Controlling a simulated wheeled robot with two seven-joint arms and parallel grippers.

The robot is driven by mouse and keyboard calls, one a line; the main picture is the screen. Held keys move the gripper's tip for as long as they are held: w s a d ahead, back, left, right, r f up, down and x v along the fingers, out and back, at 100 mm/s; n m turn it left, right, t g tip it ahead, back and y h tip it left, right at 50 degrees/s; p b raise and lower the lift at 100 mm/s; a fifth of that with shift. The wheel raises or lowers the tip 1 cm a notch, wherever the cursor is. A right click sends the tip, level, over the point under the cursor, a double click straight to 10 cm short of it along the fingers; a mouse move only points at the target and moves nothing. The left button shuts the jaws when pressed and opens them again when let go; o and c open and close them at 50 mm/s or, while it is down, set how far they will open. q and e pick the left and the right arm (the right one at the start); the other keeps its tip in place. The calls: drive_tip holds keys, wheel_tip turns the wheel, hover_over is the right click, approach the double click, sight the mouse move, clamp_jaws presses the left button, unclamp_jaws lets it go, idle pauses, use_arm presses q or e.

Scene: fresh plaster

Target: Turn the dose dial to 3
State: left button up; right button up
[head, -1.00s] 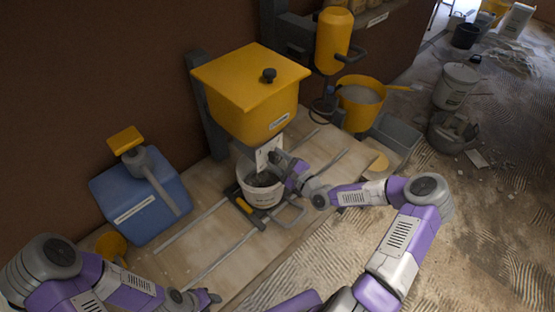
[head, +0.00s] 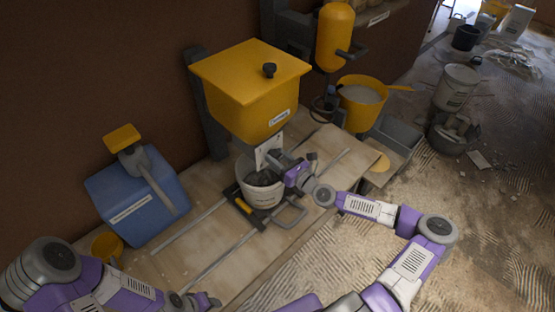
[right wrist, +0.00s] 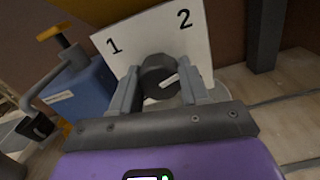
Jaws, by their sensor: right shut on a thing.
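The dose dial (right wrist: 159,75) is a dark round knob with a pale pointer mark, on a white plate (right wrist: 121,62) under the yellow hopper (head: 250,108). The plate shows "1" at its left and "2" at its upper right in the right wrist view; no "3" is visible. The pale mark slants towards the right finger. My right gripper (right wrist: 162,88) is shut on the dial, one finger on each side; it also shows in the head view (head: 276,160). My left gripper (head: 207,301) is low at the bottom edge, too small to read its jaws.
A white bucket (head: 262,192) stands below the hopper on a dark carrier with a handle. A blue container (head: 135,200) is to the left, and a yellow bucket (head: 361,112) is at the back right. The board's front right is clear.

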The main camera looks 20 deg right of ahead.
drive_tip(key=m, duration=0.3)
drive_tip(key=shift+s+f, duration=0.1)
drive_tip(key=shift+f, duration=0.25)
drive_tip(key=m+p, duration=0.2)
drive_tip(key=shift+a+r+m, duration=0.1)
drive_tip(key=shift+a+m, duration=0.05)
drive_tip(key=shift+m, duration=0.25)
drive_tip(key=m+p, duration=0.3)
drive_tip(key=shift+r, duration=0.15)
drive_tip(key=shift+a+m+p, duration=0.15)
drive_tip(key=shift+m+p, duration=1.45)
drive_tip(key=shift+m, duration=0.2)
drive_tip(key=o, duration=1.1)
drive_tip(key=shift+c, duration=0.2)
